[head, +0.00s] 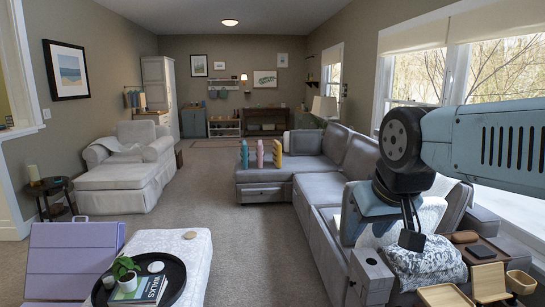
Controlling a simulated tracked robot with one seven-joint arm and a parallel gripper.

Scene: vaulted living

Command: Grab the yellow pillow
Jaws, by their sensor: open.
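A narrow yellow upright thing (277,153) stands at the far left end of the grey sofa (262,190); it looks like the yellow pillow seen edge-on. A pink one (260,153) and a grey-teal one (244,153) stand in a row to its left. My gripper (411,240) is at the right, hanging down over the near part of the sofa, far from the yellow pillow. It is open, and I see nothing held. A blue-and-white patterned pillow (428,264) lies just below and behind it; I cannot tell whether they touch.
Wooden trays and boxes (488,282) sit at the near right. A black round tray (170,285) with a plant and book rests on a white ottoman (190,245). A purple panel (75,255) stands left. Open carpet (245,250) runs between ottoman and sofa.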

